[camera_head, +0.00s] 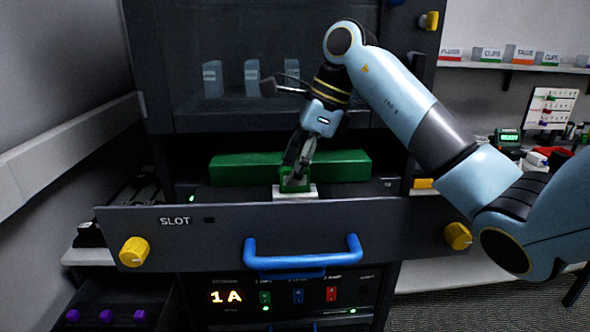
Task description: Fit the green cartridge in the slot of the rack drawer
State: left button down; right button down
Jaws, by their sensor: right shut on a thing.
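My right gripper (296,178) reaches down over the open rack drawer (347,211). It is shut on a small green piece, which I take as the green cartridge (287,185); the fingers cover part of it. The cartridge is at a white block (308,192) near the middle of the drawer, just behind its front panel. I cannot tell how deep it sits. A long green block (240,170) lies behind the gripper and shows on both sides of it. The slot itself is hidden. My left gripper is out of view.
The drawer front has a SLOT label (175,221), a blue handle (303,261) and yellow knobs (134,251). A lit panel (228,297) reading 1A is below. A shelf with labelled bins (490,57) stands at right.

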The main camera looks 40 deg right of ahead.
jog(key=shift+f, duration=0.1)
dwell(0.3)
jog(key=c, duration=1.1)
grip_release()
jog(key=shift+c, duration=0.2)
jog(key=shift+o, duration=0.2)
jog(key=o, duration=0.4)
jog(key=shift+o, duration=0.2)
jog(key=shift+r+p, duration=1.8)
jog(key=shift+r, duration=1.75)
jog(key=shift+f, duration=0.1)
